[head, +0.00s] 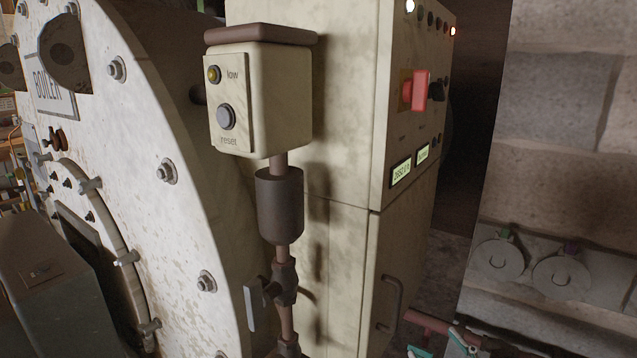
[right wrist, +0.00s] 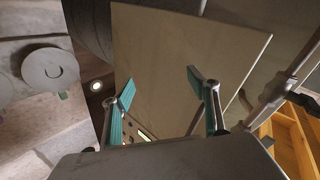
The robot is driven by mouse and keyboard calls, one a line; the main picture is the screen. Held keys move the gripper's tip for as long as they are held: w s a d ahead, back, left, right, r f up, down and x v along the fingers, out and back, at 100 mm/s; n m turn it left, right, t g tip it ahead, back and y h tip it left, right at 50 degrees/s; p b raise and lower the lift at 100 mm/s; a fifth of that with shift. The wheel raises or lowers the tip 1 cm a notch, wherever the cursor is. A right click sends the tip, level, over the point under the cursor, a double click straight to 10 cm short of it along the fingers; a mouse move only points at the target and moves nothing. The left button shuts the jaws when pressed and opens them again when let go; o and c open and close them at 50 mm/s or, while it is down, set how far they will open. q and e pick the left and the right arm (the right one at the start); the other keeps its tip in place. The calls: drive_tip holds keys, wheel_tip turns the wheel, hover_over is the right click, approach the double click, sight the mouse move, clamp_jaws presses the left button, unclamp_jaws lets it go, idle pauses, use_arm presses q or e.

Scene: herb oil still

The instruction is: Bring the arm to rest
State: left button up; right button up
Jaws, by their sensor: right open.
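My right gripper (head: 438,344) shows at the bottom edge of the head view, right of the cabinet's lower door, partly cut off by the frame. Its teal fingertips are apart. In the right wrist view the same gripper (right wrist: 161,88) is open, with nothing between its two teal-padded fingers. A pale cabinet panel lies beyond the fingers there, and I cannot tell how far off it is. My left gripper is in neither view.
A cream control box (head: 280,100) with an amber lamp and a grey reset button stands on a pipe before the boiler (head: 160,230). The tall cabinet (head: 345,130) has a red switch (head: 420,91) and a door handle (head: 393,305). A block wall (head: 560,100) is at right.

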drive_tip(key=s+a+f+m+g+h, duration=0.1)
drive_tip(key=s+a+f+g, duration=0.1)
drive_tip(key=s+f, duration=0.7)
drive_tip(key=s+a+f+m+g+h, duration=0.2)
drive_tip(key=s+f+g, duration=0.3)
drive_tip(key=s+f, duration=0.5)
wheel_tip(320, 180, down, 6)
drive_tip(key=shift+s+r, duration=0.2)
drive_tip(key=shift+s, duration=0.1)
drive_tip(key=shift+a, duration=0.1)
drive_tip(key=shift+c, duration=0.4)
